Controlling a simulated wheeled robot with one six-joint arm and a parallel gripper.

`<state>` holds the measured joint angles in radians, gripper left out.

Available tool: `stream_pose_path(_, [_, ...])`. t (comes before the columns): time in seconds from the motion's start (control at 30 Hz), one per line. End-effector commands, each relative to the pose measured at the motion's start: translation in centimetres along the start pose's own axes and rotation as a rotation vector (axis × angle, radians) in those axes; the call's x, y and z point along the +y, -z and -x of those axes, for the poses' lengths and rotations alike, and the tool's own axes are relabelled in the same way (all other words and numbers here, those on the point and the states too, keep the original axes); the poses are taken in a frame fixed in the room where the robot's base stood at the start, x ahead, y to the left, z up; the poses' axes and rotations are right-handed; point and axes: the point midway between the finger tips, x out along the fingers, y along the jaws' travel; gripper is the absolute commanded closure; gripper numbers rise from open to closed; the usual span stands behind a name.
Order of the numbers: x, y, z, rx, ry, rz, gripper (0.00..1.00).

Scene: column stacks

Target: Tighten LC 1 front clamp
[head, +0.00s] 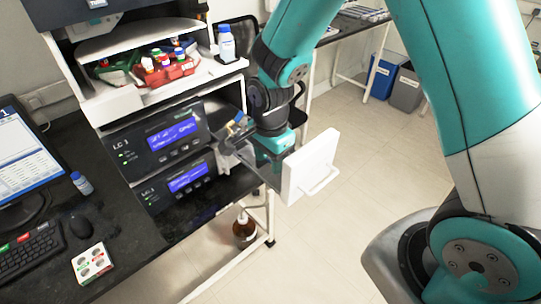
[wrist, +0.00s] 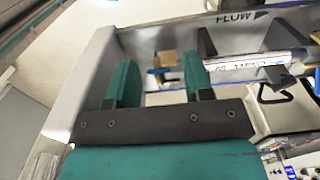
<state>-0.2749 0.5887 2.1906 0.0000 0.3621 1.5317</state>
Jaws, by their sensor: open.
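The LC 1 unit (head: 158,138) is the upper black instrument with a lit blue display in the head view. My gripper (wrist: 160,78) is open in the wrist view, with two teal fingers apart inside a grey frame (wrist: 92,75). A small tan-brown piece (wrist: 168,60) shows between the fingertips; I cannot tell if they touch it. A pale labelled column (wrist: 250,68) lies to the right, by dark clips (wrist: 207,42). Which part is the front clamp is not clear. In the head view my arm hides most of the gripper beside the units.
A white panel with a handle (head: 312,165) stands out to the right of my gripper. A second unit (head: 188,178) sits below LC 1. A shelf above holds a red rack (head: 172,72) and a bottle (head: 226,44). A brown bottle (head: 244,230) stands low down.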

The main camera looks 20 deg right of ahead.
Motion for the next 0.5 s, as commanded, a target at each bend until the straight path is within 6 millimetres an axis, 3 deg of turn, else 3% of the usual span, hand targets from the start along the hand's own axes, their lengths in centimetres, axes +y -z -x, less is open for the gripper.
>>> stream_pose_path(0.27, [0.01,-0.01,-0.19,0.000,0.000,0.000,0.53])
stream_pose_path(0.47, [0.00,-0.01,-0.16,0.000,0.000,0.000,0.97])
stream_pose_path(0.5, [0.00,-0.01,-0.16,0.000,0.000,0.000,1.00])
